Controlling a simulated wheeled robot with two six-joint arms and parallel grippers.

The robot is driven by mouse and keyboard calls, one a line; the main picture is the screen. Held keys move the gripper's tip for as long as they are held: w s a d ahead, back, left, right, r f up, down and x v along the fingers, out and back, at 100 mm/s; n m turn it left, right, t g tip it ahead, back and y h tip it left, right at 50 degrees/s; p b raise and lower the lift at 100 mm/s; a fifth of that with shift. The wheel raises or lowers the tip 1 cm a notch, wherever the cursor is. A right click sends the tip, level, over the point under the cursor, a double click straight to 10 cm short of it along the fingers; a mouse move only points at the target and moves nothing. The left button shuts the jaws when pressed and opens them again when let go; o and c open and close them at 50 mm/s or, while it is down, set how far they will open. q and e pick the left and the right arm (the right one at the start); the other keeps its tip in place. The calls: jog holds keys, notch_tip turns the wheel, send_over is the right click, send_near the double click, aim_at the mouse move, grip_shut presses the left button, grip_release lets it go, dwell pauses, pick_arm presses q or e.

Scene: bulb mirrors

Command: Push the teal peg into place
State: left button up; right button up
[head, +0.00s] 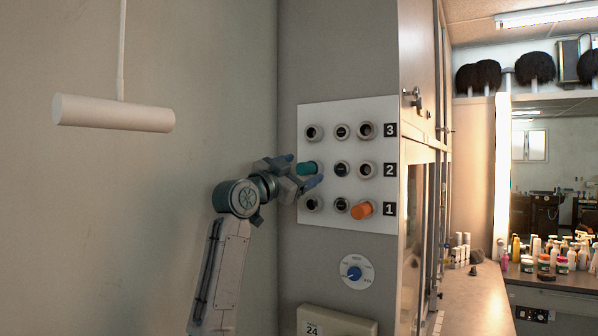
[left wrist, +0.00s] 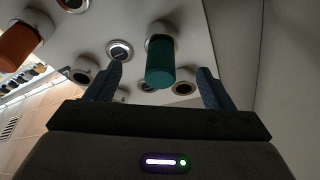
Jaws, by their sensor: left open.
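The teal peg (head: 306,168) sticks out of the left hole in row 2 of a white panel (head: 352,108). In the left wrist view the teal peg (left wrist: 160,68) stands in its round grey collar, with much of its length outside. My left gripper (head: 304,171) is open at the panel, one finger above and one below the peg. In the left wrist view its fingers (left wrist: 158,88) lie on both sides of the peg with gaps, so it is not gripped. My right gripper is not in view.
An orange peg (head: 362,210) sticks out at the right of row 1, and it also shows in the left wrist view (left wrist: 18,46). A blue dial (head: 355,272) is below the panel. A white cylinder (head: 114,113) hangs at upper left. Bottles (head: 560,250) stand on a far counter.

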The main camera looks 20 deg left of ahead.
pick_arm(q)
jog(key=shift+s, duration=0.1)
dwell(0.4)
jog(key=shift+b+v, duration=0.95)
jog(key=shift+v, duration=0.95)
jog(key=shift+b+v, duration=0.35)
jog(key=shift+v, duration=0.7)
jog(key=shift+f, duration=0.15)
